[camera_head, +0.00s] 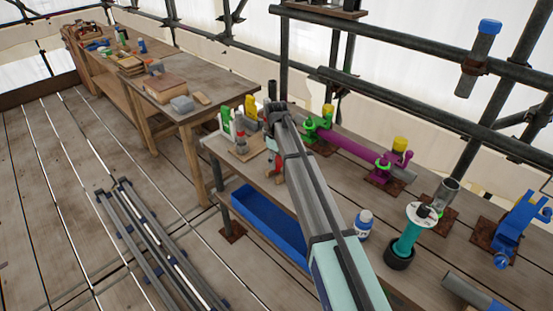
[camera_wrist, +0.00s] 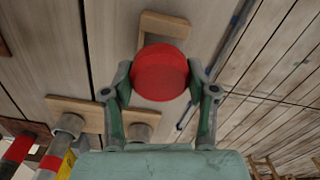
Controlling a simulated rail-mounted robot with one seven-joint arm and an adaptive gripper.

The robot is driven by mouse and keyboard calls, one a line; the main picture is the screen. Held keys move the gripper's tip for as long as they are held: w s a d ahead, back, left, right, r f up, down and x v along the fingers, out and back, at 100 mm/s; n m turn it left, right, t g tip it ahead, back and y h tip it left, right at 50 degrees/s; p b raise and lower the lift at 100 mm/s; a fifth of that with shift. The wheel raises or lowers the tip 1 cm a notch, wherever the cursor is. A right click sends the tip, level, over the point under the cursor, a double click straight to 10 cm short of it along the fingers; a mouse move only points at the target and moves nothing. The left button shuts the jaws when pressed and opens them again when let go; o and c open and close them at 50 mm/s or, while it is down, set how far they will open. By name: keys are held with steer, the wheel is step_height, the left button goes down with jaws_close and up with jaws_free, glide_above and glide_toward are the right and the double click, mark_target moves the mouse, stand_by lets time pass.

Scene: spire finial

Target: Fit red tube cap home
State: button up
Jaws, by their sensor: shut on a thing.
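The red cap (camera_wrist: 160,72) shows round and large in the wrist view, between the two fingers. My gripper (camera_wrist: 159,76) is shut on it, with one finger at each side. A wooden piece (camera_wrist: 166,25) lies beyond the cap, partly hidden by it. Two short grey tubes, one to the left (camera_wrist: 70,125) and one nearer the middle (camera_wrist: 141,128), stand on wooden plates below the cap in the picture. In the head view my arm hides most of the gripper. I cannot tell which tube matches the cap.
Green and yellow bottles (camera_head: 250,106) stand near the bench's left end. A purple pipe (camera_head: 345,147), an open grey tube (camera_head: 446,190), a teal fitting (camera_head: 408,238) and a blue clamp (camera_head: 519,227) crowd the right. A blue tray (camera_head: 262,222) sits lower. Floor at left has long rails (camera_head: 160,245).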

steer(key=shift+f+b, duration=0.5)
steer(key=shift+f, duration=1.2)
steer(key=o, duration=1)
steer(key=shift+o, duration=1.3)
